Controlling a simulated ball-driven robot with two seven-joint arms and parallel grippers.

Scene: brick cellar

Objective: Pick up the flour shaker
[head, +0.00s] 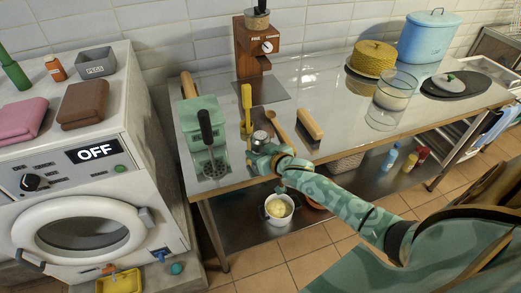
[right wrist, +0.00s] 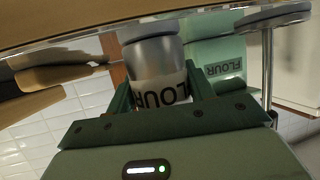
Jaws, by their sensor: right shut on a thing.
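The flour shaker (head: 259,137) is a small grey metal cylinder near the front edge of the counter. In the right wrist view the shaker (right wrist: 152,55) shows a pale band with black "FLOUR" lettering. My right gripper (head: 265,151) reaches it from the front right. In the wrist view its green fingers (right wrist: 158,90) stand on both sides of the shaker and are shut on it. I cannot tell whether the shaker touches the counter. My left gripper is not in view.
A yellow-handled tool (head: 246,100), a wooden spoon (head: 277,127) and a wooden-backed brush (head: 309,122) lie close by. A coffee grinder (head: 252,50) is behind.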

